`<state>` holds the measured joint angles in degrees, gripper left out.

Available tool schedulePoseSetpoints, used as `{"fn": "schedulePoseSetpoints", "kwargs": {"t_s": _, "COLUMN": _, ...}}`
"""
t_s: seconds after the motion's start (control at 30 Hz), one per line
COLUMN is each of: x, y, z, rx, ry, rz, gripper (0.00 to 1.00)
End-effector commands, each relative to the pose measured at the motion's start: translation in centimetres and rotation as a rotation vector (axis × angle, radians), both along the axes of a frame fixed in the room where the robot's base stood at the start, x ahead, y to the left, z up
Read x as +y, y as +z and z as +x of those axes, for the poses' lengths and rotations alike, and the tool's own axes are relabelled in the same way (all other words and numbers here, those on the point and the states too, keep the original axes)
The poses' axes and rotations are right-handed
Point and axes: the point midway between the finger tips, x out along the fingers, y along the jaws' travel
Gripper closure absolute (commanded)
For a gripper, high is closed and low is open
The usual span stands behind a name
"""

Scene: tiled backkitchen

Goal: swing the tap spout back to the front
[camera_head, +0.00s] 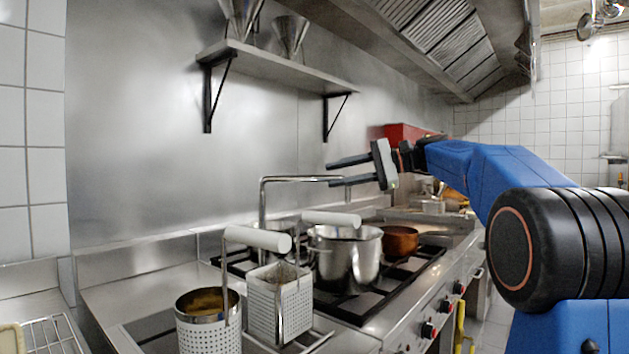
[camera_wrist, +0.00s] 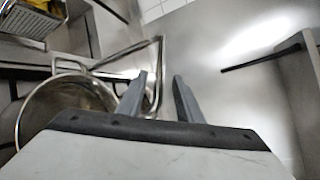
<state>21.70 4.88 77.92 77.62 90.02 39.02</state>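The tap spout (camera_head: 298,179) is a thin chrome pipe. In the head view it rises behind the stove pots, bends and runs level to the right, its end near my lower finger. My gripper (camera_head: 331,173) is open, its two dark fingers pointing left above the pots. In the wrist view, the chrome pipe (camera_wrist: 159,55) runs in line with the gap between my fingertips (camera_wrist: 161,76). I cannot tell whether it is between the fingers in depth or touches one.
A steel pot (camera_head: 345,262) and a copper pan (camera_head: 399,241) stand on the stove below. White-handled fry baskets (camera_head: 282,302) stand in front. A wall shelf (camera_head: 285,68) with steel funnels hangs above left; the extractor hood (camera_head: 445,40) is overhead.

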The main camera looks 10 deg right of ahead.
Motion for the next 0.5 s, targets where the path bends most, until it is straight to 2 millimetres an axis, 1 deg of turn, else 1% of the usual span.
{"fn": "schedulePoseSetpoints", "kwargs": {"t_s": 0.03, "x": 1.0, "y": -0.2, "z": 0.3, "rx": 0.001, "ry": 0.004, "rz": 0.000, "gripper": 0.67}}
{"fn": "schedulePoseSetpoints", "kwargs": {"t_s": 0.2, "x": 3.4, "y": -0.8, "z": 1.4, "rx": 0.002, "ry": 0.002, "rz": 0.000, "gripper": 0.67}}
{"fn": "schedulePoseSetpoints", "kwargs": {"t_s": 0.3, "x": 4.6, "y": -1.1, "z": 1.9, "rx": 0.002, "ry": 0.002, "rz": 0.000, "gripper": 0.67}}
{"fn": "schedulePoseSetpoints", "kwargs": {"t_s": 0.5, "x": 5.9, "y": -1.4, "z": 2.5, "rx": 0.001, "ry": 0.001, "rz": 0.000, "gripper": 0.67}}
